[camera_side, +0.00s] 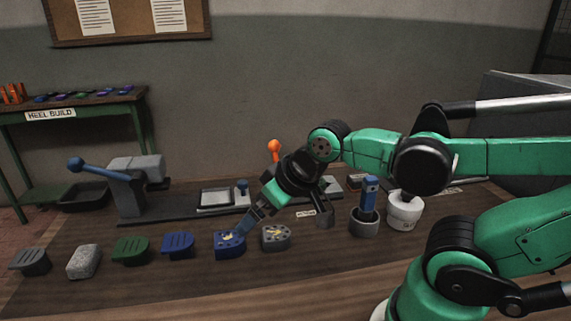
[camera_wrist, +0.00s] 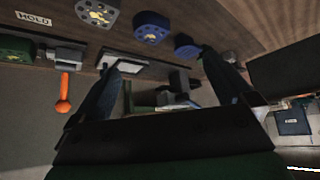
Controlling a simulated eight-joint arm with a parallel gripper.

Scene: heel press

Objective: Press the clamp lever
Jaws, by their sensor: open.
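My gripper (camera_side: 246,224) points down and left over the bench; its blue-grey fingertips appear close to a blue heel block with yellow marks (camera_side: 229,247). In the wrist view, my gripper (camera_wrist: 160,68) has its fingers wide apart and empty. I cannot tell which lever is the clamp lever. A long lever with a blue ball (camera_side: 76,164) rises from a grey press at the left. An orange-knobbed lever (camera_side: 274,150) stands behind my gripper, and an orange-knobbed lever also shows in the wrist view (camera_wrist: 64,95). A short blue knob (camera_side: 242,186) stands beside a pale plate.
The pale plate (camera_side: 215,198) lies mid-bench. Several heel blocks, including a green one (camera_side: 131,250) and a grey one (camera_side: 84,262), line the front. A grey cup with a blue tool (camera_side: 364,224) and a white pot (camera_side: 405,211) stand right. A dark tray (camera_side: 84,197) is at left.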

